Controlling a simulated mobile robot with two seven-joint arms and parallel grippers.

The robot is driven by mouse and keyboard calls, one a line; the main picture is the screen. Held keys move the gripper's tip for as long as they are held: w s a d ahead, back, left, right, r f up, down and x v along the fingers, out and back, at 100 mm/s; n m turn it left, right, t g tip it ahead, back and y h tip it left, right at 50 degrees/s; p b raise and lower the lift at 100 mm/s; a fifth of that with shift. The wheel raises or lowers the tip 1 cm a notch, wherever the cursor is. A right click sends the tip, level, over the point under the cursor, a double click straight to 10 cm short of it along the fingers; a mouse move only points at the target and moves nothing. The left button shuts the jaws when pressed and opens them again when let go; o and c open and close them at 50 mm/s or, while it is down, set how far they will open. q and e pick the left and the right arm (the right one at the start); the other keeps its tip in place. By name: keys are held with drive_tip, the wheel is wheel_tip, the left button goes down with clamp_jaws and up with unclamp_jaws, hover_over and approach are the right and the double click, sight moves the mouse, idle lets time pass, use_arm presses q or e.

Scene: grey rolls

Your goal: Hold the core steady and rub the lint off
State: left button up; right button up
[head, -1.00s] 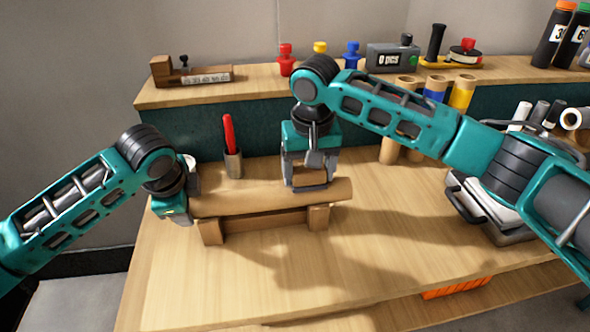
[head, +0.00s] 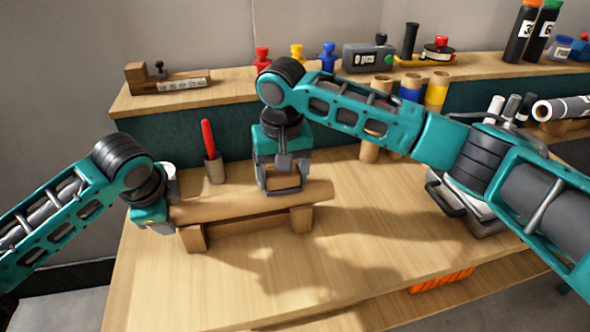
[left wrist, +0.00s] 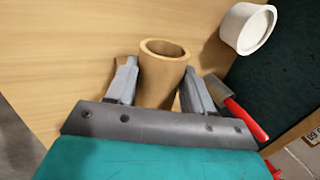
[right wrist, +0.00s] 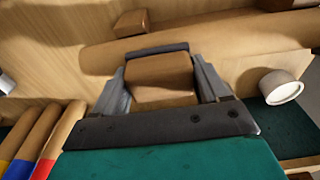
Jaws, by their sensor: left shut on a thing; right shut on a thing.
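The core is a plain brown tube (head: 225,203) lying level on a low wooden cradle (head: 300,218). My left gripper (head: 158,213) is shut on the core's left end; the left wrist view shows the tube's open mouth (left wrist: 163,50) between the fingers. My right gripper (head: 281,183) is shut on a brown block (right wrist: 160,80) with a dark strip along its far edge. The block is at the core's right half, seemingly against its top; exact contact is hidden. I cannot make out any lint on the core.
A grey holder with a red-handled tool (head: 210,150) stands behind the core, near a white cup (right wrist: 281,87). A raised shelf (head: 220,88) runs behind. The table front is clear.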

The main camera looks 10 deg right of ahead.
sight(259, 192)
drive_tip(key=shift+a, duration=2.3)
wheel_tip(259, 192, up, 8)
drive_tip(key=shift+d+r, duration=0.1)
use_arm(q)
drive_tip(key=o, duration=1.2)
drive_tip(key=shift+r, duration=0.1)
drive_tip(key=shift+v, duration=5.95)
